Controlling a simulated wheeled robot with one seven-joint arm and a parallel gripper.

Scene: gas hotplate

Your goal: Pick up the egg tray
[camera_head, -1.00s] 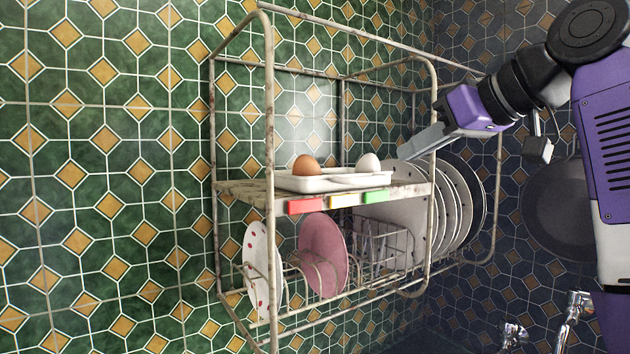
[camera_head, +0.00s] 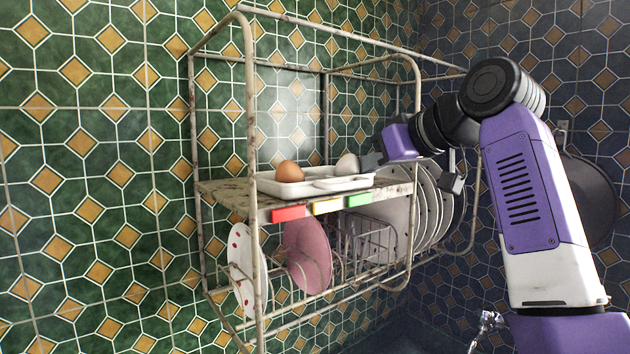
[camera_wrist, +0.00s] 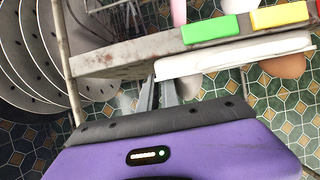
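The white egg tray (camera_head: 292,188) rests on the upper shelf of the wire dish rack. A brown egg (camera_head: 290,172) sits in its left part and a white egg (camera_head: 347,164) in its right part. My gripper (camera_head: 370,161) is at the right end of the tray, close to the white egg. In the wrist view the two grey fingers (camera_wrist: 160,92) reach to the near end of the tray (camera_wrist: 235,56). The fingertips are partly hidden there, so I cannot tell whether they hold the rim. The brown egg (camera_wrist: 285,66) shows beyond the tray.
The rusty shelf (camera_head: 225,193) carries red, yellow and green tags (camera_head: 326,207) on its front edge. Rack posts (camera_head: 415,120) stand close to my gripper. Several plates (camera_head: 430,205) stand below it. A dark pan (camera_head: 590,200) hangs at the right.

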